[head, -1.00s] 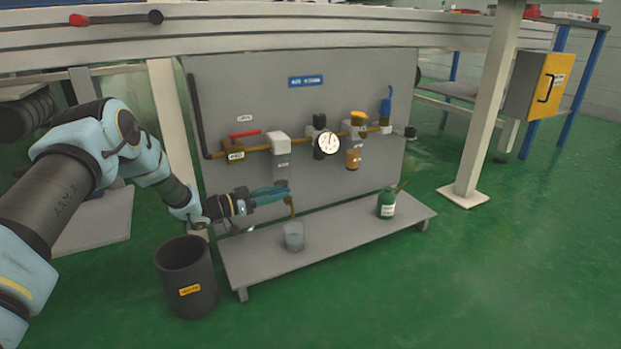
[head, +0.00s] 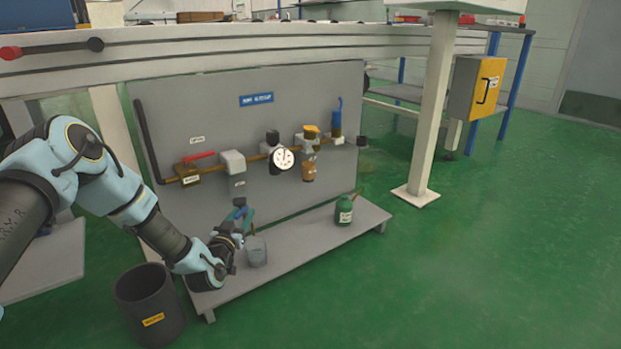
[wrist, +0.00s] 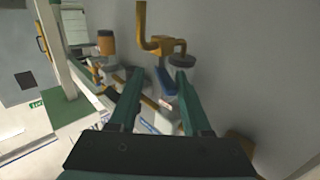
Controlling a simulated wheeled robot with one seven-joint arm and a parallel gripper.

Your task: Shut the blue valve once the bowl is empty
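A blue valve lever (head: 239,203) sits low on the panel below the white filter block (head: 232,161). In the wrist view the blue lever (wrist: 166,82) lies between my two teal fingers, with gaps beside it. My gripper (head: 245,215) reaches in from the lower left with its fingers pointing up and away; it is open (wrist: 160,78). The bowl (head: 237,184) under the white block is small and partly hidden; I cannot tell its fluid level. A grey jug (head: 256,254) stands on the shelf just right of my gripper. Another blue handle (head: 337,118) stands upright at the panel's right.
A dark bin (head: 150,312) stands on the floor at the left. A green bottle (head: 344,212) is on the grey shelf (head: 300,240). A gauge (head: 283,159) and red-handled valve (head: 198,157) line the brass pipe. Green floor at right is clear.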

